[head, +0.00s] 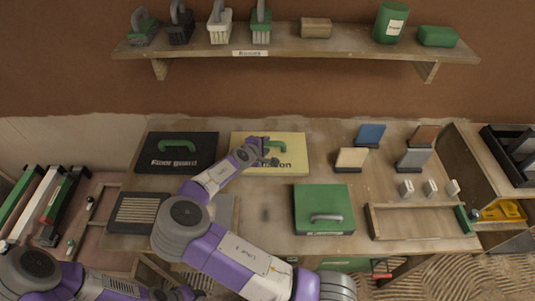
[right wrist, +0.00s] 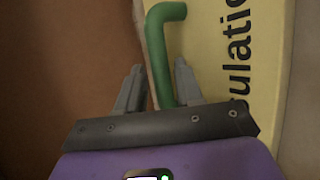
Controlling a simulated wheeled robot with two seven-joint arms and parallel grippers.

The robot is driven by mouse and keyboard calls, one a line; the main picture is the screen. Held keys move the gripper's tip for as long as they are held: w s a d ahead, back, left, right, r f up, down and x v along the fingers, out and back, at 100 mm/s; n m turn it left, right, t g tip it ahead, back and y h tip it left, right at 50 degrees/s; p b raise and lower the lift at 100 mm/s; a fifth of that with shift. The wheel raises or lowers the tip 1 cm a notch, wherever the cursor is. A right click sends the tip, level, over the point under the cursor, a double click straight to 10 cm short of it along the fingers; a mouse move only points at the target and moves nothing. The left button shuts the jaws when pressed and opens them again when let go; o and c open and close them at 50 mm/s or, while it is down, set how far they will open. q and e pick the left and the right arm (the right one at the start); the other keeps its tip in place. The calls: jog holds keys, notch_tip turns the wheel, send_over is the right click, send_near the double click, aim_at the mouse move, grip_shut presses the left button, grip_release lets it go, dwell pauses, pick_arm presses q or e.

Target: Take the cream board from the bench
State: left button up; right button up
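The cream board (head: 295,144), with a green handle and dark lettering, lies at the back middle of the bench (head: 265,214). My right gripper (head: 267,154) reaches over it and covers part of its lettering. In the right wrist view the cream board (right wrist: 205,45) fills the upper right. Its green handle (right wrist: 157,50) shows between the two grey fingers of my right gripper (right wrist: 157,80), which are apart with gaps beside the handle. My left gripper (head: 182,292) is low at the bottom left, and its finger opening is too unclear to tell.
A black board (head: 150,161) with a green handle lies left of the cream board. A green case (head: 310,200) stands in front to the right. Upright coloured blocks (head: 371,134) stand farther right. A loaded shelf (head: 290,50) hangs above on the wall.

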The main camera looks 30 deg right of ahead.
jog(key=x, duration=0.2)
jog(key=shift+w+d+f, duration=0.2)
jog(key=shift+d+f, duration=0.05)
grip_shut()
jog(key=shift+r, duration=0.1)
